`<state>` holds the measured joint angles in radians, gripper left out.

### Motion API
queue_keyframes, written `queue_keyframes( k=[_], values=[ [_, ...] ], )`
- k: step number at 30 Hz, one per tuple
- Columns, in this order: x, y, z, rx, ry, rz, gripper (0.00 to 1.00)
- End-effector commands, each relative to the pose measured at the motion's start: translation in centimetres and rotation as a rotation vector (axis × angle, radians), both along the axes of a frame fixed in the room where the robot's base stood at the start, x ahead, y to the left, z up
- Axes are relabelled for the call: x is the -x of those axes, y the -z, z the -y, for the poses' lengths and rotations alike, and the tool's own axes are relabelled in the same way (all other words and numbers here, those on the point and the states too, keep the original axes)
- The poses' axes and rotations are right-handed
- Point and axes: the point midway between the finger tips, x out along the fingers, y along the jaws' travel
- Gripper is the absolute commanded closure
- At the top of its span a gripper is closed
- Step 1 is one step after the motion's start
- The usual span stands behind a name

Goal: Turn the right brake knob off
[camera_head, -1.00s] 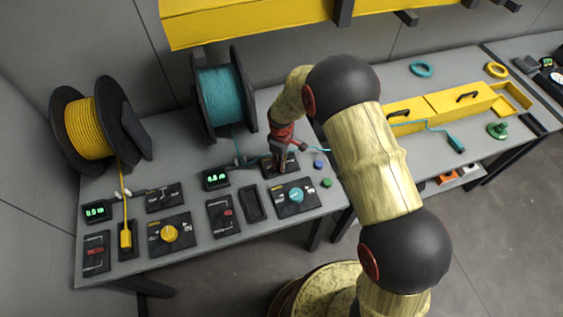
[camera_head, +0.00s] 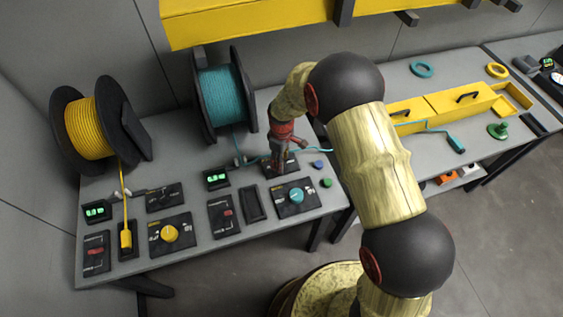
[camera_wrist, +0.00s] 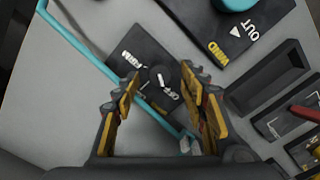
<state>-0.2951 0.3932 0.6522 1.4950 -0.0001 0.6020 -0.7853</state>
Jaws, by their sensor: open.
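The right brake panel is a small black plate (camera_head: 292,166) beside the teal spool. In the wrist view the panel (camera_wrist: 128,58) carries a round black knob (camera_wrist: 159,77) with a white mark and an OFF label. My gripper (camera_head: 279,167) points down over this panel and hides the knob in the head view. In the wrist view my gripper (camera_wrist: 160,84) is open, with one fingertip on each side of the knob. I cannot tell whether the fingers touch it. A teal cable (camera_wrist: 90,58) runs across the panel, passing below the fingers.
The teal spool (camera_head: 222,95) stands behind my gripper. A panel with a teal dial (camera_head: 297,196) lies in front, and a green display (camera_head: 216,177) is to the left. Blue (camera_head: 317,164) and green (camera_head: 326,182) caps lie to the right. A yellow shelf (camera_head: 250,18) hangs above.

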Motion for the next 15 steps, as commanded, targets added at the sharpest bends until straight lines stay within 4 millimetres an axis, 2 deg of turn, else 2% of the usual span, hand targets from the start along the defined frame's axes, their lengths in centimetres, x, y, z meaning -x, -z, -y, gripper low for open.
queue_keyframes(
  k=[9, 15],
  values=[
    [-0.1, -6.6, -0.1, -0.001, 0.0, 0.004, 0.57],
    [-0.1, -9.4, -0.1, -0.001, 0.0, 0.003, 0.57]
  ],
)
